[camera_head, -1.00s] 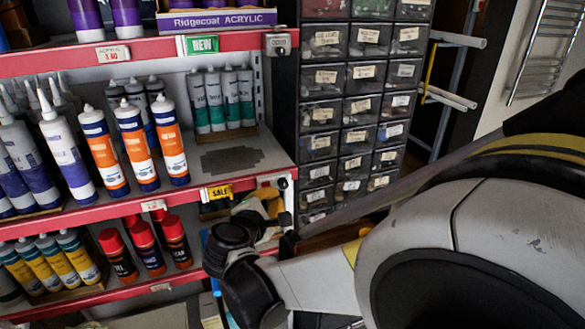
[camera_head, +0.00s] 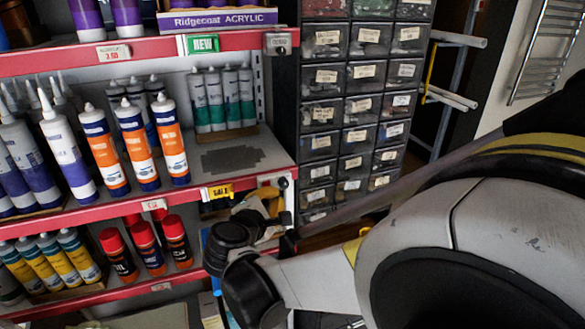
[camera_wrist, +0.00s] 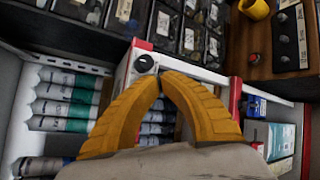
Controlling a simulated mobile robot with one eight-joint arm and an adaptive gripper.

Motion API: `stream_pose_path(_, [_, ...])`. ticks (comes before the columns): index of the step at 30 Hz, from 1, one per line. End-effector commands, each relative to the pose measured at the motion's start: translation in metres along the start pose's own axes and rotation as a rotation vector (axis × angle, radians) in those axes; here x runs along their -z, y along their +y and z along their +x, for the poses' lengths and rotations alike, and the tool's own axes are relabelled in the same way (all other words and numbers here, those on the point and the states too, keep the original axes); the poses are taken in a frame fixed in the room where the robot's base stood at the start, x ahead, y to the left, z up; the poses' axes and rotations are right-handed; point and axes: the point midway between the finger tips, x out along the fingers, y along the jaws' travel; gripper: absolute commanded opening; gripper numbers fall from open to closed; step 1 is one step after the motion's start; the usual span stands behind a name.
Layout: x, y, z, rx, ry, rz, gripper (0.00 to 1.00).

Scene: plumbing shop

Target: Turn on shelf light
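A black round knob (camera_wrist: 144,62) sits on a white plate at the end of a red-edged shelf. It also shows in the head view as a small dark knob (camera_head: 283,183) at the right end of the middle shelf. My gripper (camera_wrist: 160,78) has two yellow fingers whose tips meet just below and right of the knob, with nothing visible between them. Whether they touch the knob cannot be told. In the head view my gripper (camera_head: 270,196) is partly hidden behind my wrist. No lit shelf lamp is clearly visible.
The middle shelf (camera_head: 232,160) holds several sealant tubes (camera_head: 132,145) left of the knob. A grey box (camera_head: 278,43) is on the upper shelf's right end. Labelled drawers (camera_head: 358,110) stand close behind. Red-capped cans (camera_head: 145,245) stand on the lower shelf.

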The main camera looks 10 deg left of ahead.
Motion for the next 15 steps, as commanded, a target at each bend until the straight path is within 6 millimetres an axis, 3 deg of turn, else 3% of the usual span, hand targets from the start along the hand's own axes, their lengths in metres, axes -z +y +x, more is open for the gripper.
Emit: stream_pose_path(15, [0.0032,0.0031,0.0061,0.000,0.000,0.000,0.00])
